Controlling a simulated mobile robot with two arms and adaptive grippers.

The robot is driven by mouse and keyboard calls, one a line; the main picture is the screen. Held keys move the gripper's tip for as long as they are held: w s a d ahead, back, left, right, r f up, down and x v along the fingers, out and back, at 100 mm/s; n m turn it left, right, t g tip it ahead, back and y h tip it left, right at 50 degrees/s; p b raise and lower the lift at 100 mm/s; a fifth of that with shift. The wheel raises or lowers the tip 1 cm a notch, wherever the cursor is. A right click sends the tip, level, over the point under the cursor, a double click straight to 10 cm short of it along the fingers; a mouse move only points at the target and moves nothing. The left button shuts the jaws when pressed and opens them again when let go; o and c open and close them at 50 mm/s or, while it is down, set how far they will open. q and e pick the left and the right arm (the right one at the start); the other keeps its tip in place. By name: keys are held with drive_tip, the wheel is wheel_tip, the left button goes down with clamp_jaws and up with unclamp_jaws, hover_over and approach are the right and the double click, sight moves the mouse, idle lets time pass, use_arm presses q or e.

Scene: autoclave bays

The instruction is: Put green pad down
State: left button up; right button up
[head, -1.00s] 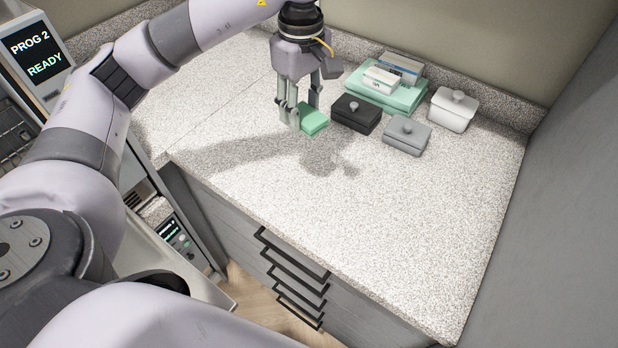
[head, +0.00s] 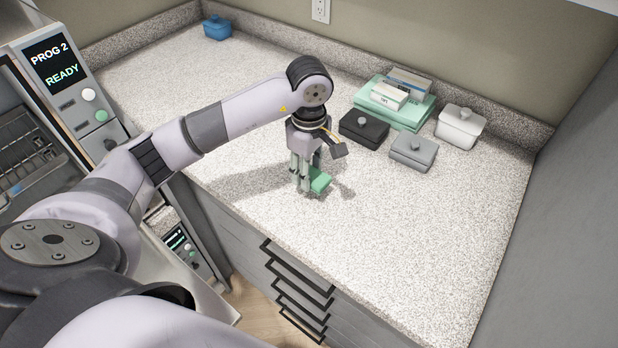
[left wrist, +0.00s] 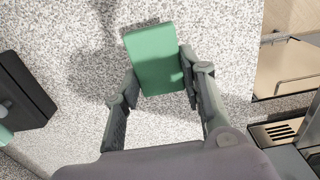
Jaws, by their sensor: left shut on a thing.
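The green pad (head: 320,181) is a small flat green block near the counter's front edge. My left gripper (head: 305,185) is shut on it, pointing down over the speckled counter (head: 420,230). In the left wrist view the green pad (left wrist: 155,58) sits between the two fingertips (left wrist: 152,92), held by its near end. The pad is low over the counter; I cannot tell whether it touches. My right gripper is not in view.
A black lidded box (head: 363,129), a grey one (head: 413,151) and a white one (head: 460,127) stand behind right, around a green tray (head: 412,115) with small boxes. A blue box (head: 217,28) is far left. Counter to the right is clear.

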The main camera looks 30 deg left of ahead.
use_arm(q)
wheel_tip(320, 180, down, 4)
drive_tip(key=shift+d+r+p, duration=0.1)
drive_tip(key=shift+r+p, duration=0.05)
drive_tip(key=shift+p, duration=0.3)
drive_tip(key=shift+f, duration=0.2)
drive_tip(key=o, duration=0.7)
drive_tip(key=shift+f+b, duration=0.15)
drive_tip(key=shift+b, duration=0.15)
drive_tip(key=shift+c, duration=0.2)
drive_tip(key=o, duration=0.4)
drive_tip(key=shift+o, duration=0.2)
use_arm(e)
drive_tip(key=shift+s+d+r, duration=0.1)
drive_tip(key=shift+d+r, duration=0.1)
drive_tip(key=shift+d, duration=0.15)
